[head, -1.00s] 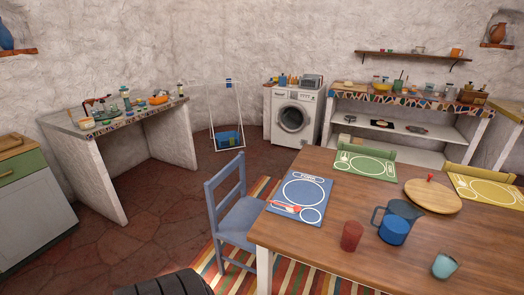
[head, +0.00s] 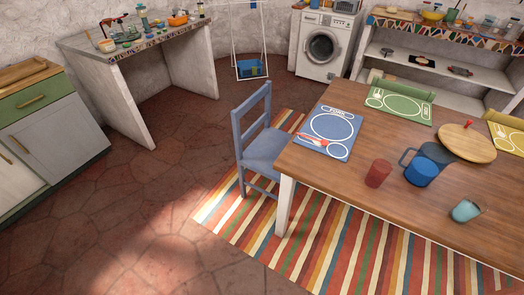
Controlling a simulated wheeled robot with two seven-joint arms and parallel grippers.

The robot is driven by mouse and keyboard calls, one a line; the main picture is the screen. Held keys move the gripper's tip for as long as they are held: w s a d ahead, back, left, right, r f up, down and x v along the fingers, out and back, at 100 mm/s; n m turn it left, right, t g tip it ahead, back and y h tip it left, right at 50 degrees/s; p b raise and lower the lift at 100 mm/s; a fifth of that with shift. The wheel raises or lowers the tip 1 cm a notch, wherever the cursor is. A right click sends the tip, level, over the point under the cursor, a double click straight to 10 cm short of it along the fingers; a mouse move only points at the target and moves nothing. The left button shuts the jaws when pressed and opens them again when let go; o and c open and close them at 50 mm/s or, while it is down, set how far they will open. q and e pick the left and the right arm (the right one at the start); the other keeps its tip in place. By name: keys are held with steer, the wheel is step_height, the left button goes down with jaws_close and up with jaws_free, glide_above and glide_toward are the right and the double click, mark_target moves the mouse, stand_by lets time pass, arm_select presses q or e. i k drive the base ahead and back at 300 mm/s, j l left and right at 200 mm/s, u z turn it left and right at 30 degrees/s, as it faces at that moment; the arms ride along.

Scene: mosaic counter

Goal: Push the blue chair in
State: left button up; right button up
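The blue chair (head: 262,146) stands at the left end of the wooden dining table (head: 400,187) in the head view. Its backrest (head: 252,124) is upright on the side away from the table. Its seat faces the table, and the seat's right part is hidden behind the table's corner. A blue placemat (head: 331,131) lies on the table in front of the chair. Neither of my grippers is in view.
A striped rug (head: 310,235) lies under the table and chair. Red stone floor (head: 140,200) is open left of the chair. A cabinet (head: 45,135) stands at far left, a mosaic counter (head: 130,50) behind it. A washing machine (head: 322,45) is at the back.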

mark_target(260, 156)
steer(key=j+z, duration=0.1)
steer(key=z, duration=0.85)
steer(key=i+j+z, duration=0.15)
steer(key=j+z, duration=0.3)
steer(key=j, duration=0.3)
steer(key=j+z, duration=0.5)
steer(key=j, duration=0.25)
steer(key=k+j+z, duration=0.1)
steer(key=j+z, duration=0.35)
steer(key=j, duration=0.35)
steer(key=k+j, duration=0.1)
steer(key=j, duration=0.3)
steer(key=k+j, duration=0.1)
steer(key=j, duration=0.35)
steer(key=j+z, duration=0.1)
steer(key=j, duration=0.3)
steer(key=k+j, duration=0.15)
steer(key=j, duration=0.25)
steer(key=k+j, duration=0.15)
steer(key=j, duration=0.25)
steer(key=k+j, duration=0.1)
steer(key=j, duration=0.3)
steer(key=k+j+z, duration=0.1)
steer(key=j, duration=0.3)
steer(key=k+j, duration=0.1)
steer(key=j, duration=0.3)
